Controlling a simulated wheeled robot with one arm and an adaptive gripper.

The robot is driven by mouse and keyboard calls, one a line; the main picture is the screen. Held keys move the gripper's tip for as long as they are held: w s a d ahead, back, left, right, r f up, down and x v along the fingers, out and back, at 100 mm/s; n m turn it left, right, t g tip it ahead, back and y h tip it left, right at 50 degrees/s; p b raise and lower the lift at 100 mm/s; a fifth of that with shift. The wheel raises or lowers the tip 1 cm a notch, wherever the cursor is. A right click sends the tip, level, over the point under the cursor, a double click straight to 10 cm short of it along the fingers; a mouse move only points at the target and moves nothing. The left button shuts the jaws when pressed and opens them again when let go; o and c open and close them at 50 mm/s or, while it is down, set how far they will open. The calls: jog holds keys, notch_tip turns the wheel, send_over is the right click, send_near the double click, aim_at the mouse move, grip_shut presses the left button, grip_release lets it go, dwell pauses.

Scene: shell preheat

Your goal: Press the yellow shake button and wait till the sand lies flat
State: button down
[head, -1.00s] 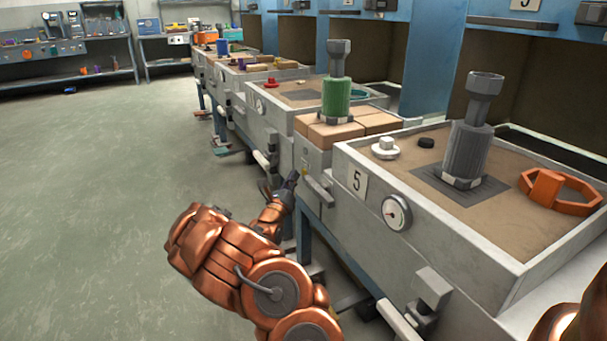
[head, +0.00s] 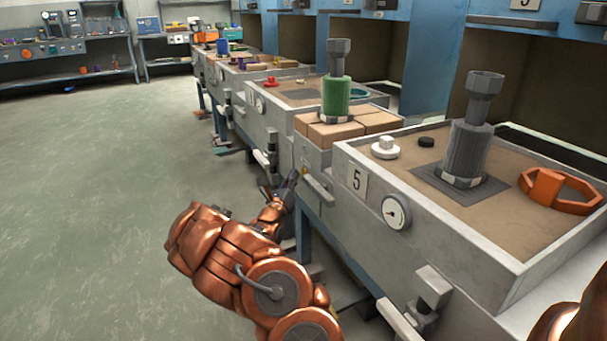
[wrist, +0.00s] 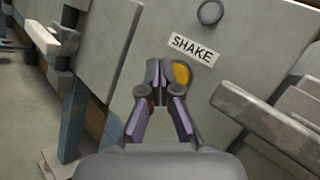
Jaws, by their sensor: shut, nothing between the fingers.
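The yellow shake button (wrist: 182,73) is on a grey front panel, under a white SHAKE label (wrist: 194,49) in the wrist view. My gripper (wrist: 161,68) is shut and empty, with its fingertips just left of the button and partly over its edge. I cannot tell whether they touch it. In the head view my gripper (head: 291,181) is at the front panel below the pale bricks. The sand (head: 408,166) in box 5 looks mostly flat around a grey cylinder. Sand (head: 300,92) also shows in the box farther back.
Box 5 (head: 440,222) has a gauge (head: 396,212) and a protruding latch (head: 432,287) on its front. A green cylinder (head: 337,97) stands on the bricks (head: 330,130). Handles stick out beside the panel. The floor (head: 90,200) to the left is clear.

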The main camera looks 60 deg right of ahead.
jog(key=shift+d, duration=0.1)
dwell(0.3)
jog(key=shift+s+d+p, duration=0.25)
jog(key=shift+d+p, duration=0.05)
jog(key=shift+p, duration=0.1)
jog(key=shift+s+d, duration=0.25)
jog(key=shift+d, duration=0.1)
dwell(1.0)
jog(key=shift+a, duration=0.1)
jog(key=shift+w+a+p, duration=0.45)
jog(key=shift+a+p, duration=0.1)
jog(key=shift+a, duration=0.1)
jog(key=w+a, duration=0.1)
jog(key=a, duration=0.1)
jog(key=w+a+p, duration=0.1)
jog(key=a, duration=0.1)
jog(key=shift+w, duration=0.4)
dwell(1.0)
